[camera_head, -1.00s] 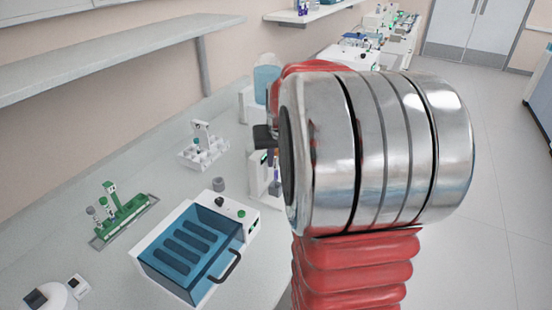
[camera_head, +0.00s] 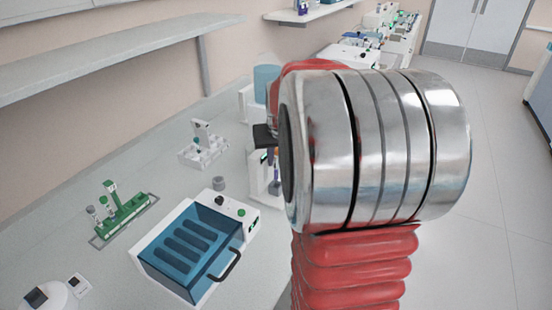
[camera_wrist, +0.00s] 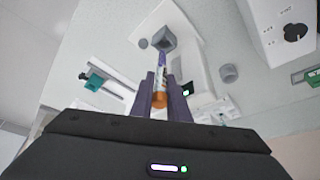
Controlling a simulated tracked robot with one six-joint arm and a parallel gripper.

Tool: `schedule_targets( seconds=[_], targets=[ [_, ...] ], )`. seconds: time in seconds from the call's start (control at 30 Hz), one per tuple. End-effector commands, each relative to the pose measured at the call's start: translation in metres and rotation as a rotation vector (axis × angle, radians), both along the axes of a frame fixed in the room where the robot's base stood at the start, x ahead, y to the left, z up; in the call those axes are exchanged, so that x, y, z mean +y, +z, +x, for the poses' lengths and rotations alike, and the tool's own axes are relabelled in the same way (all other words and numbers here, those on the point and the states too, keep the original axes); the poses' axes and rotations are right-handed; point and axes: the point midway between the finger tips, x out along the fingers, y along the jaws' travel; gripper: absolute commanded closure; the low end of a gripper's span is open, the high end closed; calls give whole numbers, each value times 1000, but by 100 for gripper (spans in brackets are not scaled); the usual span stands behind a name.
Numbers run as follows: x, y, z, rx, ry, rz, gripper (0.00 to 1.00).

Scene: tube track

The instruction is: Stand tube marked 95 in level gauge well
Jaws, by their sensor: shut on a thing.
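My gripper (camera_wrist: 163,100) is shut on a tube with an orange cap (camera_wrist: 160,99) and a white-and-orange label, seen from above in the wrist view. The number on it cannot be read. The level gauge (camera_head: 256,172) is a white stand with a small lit display (camera_wrist: 187,91). Its grey square well (camera_wrist: 165,43) appears just beyond the tube's far end in the wrist view; I cannot tell whether the tube is inside it or above it. In the head view my wrist hides most of the gripper, and a bit of the tube (camera_head: 276,155) shows beside the gauge.
A blue-lidded white box (camera_head: 190,250) stands in front on the bench, with a small grey cup (camera_head: 219,184) behind it. A green rack with tubes (camera_head: 124,212) is at left, a white rack (camera_head: 203,152) behind. A blue container (camera_head: 266,80) stands beyond the gauge.

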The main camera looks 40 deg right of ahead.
Motion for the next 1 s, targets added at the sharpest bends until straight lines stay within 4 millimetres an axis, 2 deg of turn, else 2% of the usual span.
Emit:
schedule_targets(
  seconds=[0.03, 0.13, 1.0],
  targets=[
    [6, -20, -5, 32, 3, 24, 100],
    [6, -22, -5, 34, 3, 26, 100],
    [3, -10, -2, 15, 3, 23, 100]
  ],
)
